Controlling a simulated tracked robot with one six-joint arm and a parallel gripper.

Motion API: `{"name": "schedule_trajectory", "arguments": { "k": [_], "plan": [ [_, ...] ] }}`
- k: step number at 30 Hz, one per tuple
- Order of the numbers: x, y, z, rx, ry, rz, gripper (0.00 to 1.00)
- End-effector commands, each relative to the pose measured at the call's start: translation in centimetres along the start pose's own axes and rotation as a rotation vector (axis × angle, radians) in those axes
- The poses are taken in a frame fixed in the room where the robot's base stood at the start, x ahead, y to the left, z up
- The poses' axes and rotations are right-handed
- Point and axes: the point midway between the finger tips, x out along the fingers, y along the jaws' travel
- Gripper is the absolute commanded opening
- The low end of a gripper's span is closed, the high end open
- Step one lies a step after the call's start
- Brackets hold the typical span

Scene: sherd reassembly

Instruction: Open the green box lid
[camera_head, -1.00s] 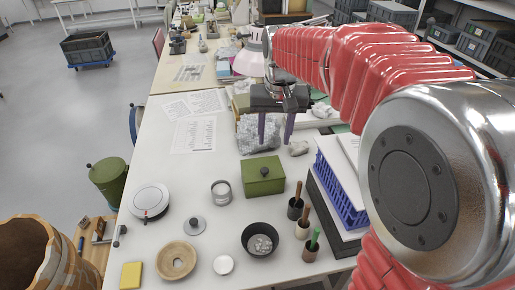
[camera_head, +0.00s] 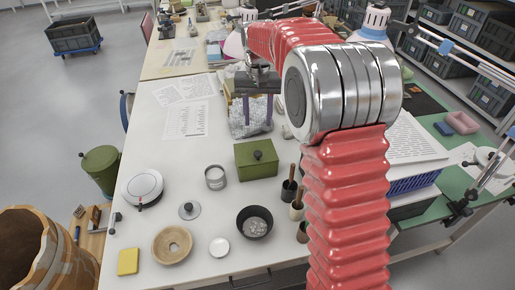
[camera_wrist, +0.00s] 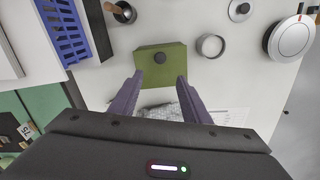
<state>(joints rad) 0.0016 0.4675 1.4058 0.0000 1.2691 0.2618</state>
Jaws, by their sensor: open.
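The green box (camera_head: 256,166) stands on the white table with its lid on. My gripper (camera_head: 258,112) is open and empty, above the table behind the box in the head view. The fingers appear apart from the box.
A metal cup (camera_head: 215,177) stands left of the box and a black bowl (camera_head: 254,222) in front. Wooden-handled tools in small cups (camera_head: 289,188) stand at the front right. A blue rack (camera_wrist: 64,30) shows in the wrist view. A bagged grey bundle (camera_head: 249,118) lies behind the box.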

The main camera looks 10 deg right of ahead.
Motion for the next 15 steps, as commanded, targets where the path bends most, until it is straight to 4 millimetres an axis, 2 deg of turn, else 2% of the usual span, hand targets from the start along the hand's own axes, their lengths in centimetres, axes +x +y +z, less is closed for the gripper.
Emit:
{"name": "schedule_trajectory", "arguments": {
  "k": [8,15],
  "plan": [
    [1.0,0.0,0.0,0.000,0.000,0.000,0.43],
    [4.2,0.0,0.1,0.000,-0.002,0.000,0.43]
  ]
}}
